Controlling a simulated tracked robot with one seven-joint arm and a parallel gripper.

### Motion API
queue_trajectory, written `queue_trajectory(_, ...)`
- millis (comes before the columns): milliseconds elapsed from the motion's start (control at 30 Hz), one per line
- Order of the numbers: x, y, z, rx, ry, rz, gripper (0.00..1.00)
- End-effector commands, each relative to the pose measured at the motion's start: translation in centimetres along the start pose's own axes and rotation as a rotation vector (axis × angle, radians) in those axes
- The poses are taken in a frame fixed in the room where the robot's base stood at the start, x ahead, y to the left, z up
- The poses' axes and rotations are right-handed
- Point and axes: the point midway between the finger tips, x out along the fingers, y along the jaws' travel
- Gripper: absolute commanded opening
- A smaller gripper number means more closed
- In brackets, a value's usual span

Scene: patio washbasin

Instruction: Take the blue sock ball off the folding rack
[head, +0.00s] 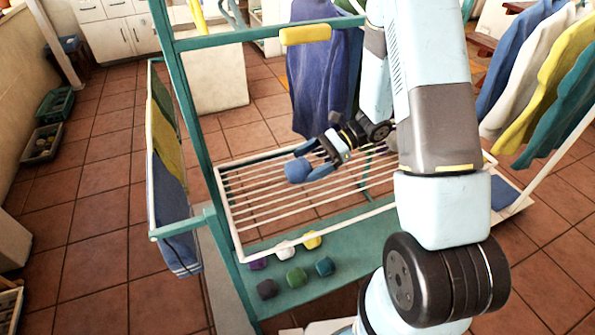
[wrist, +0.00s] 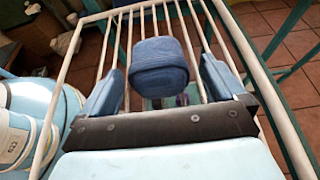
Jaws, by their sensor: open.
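The blue sock ball (head: 298,170) rests on the white slatted shelf of the folding rack (head: 228,203), near its left part. In the wrist view the ball (wrist: 158,66) sits between the two fingers, with a gap on each side. My gripper (head: 316,172) is open around the ball, coming from the right. Its two blue fingers also show in the wrist view (wrist: 160,88), to the left and right of the ball. The ball's underside is hidden.
Several sock balls, including a green one (head: 297,277) and a yellow one (head: 312,240), lie on the green lower shelf (head: 345,275). A blue garment (head: 318,75) hangs behind the slats. Cloths (head: 172,200) hang at the rack's left side. More garments (head: 545,75) hang at right.

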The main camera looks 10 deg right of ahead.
Motion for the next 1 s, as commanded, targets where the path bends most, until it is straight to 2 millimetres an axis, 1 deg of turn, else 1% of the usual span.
queue_trajectory(33, 0.8, 0.2, 0.1, 0.002, -0.001, 0.004, 0.96)
queue_trajectory(100, 1.8, 0.4, 0.1, 0.002, -0.001, 0.004, 0.96)
queue_trajectory(233, 3.2, 0.3, 0.1, 0.0, 0.0, 0.002, 0.96)
queue_trajectory(367, 3.8, 0.3, 0.1, 0.001, 0.0, 0.001, 0.96)
queue_trajectory(567, 3.8, 0.3, 0.1, 0.0, 0.0, 0.0, 0.96)
queue_trajectory(667, 3.8, 0.3, 0.1, 0.0, 0.0, 0.0, 0.89)
queue_trajectory(1000, 3.8, 0.3, 0.1, 0.0, 0.0, 0.0, 0.56)
